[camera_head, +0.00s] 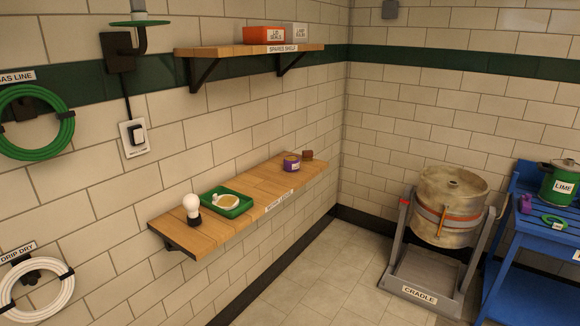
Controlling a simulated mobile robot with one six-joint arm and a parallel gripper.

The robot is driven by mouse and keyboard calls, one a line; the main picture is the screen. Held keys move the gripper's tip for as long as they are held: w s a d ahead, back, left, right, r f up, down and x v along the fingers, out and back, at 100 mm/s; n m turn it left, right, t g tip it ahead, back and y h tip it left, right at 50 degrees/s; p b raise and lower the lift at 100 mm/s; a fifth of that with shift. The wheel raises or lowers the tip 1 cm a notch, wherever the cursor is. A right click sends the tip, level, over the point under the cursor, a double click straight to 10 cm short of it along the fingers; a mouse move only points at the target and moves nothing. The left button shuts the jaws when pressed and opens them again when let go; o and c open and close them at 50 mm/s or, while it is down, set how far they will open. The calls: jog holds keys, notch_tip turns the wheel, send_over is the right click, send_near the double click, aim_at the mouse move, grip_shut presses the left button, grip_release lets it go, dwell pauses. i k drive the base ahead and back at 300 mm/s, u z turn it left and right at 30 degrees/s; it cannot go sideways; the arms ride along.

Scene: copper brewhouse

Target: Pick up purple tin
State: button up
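The purple tin (291,163) stands upright on the lower wooden wall shelf (255,187), toward its far right end. It is small and round, with a lighter band or label on its side. A small brown object (308,155) sits just to its right, close to the wall. My gripper is not in view.
An upper shelf (240,52) holds boxes. A keg in a grey cradle (418,290) and a blue table (520,235) stand right. The floor between is clear.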

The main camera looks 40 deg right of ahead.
aim_at(291, 163)
jog(key=z, duration=0.05)
jog(key=i, duration=1)
jog(key=u, duration=0.05)
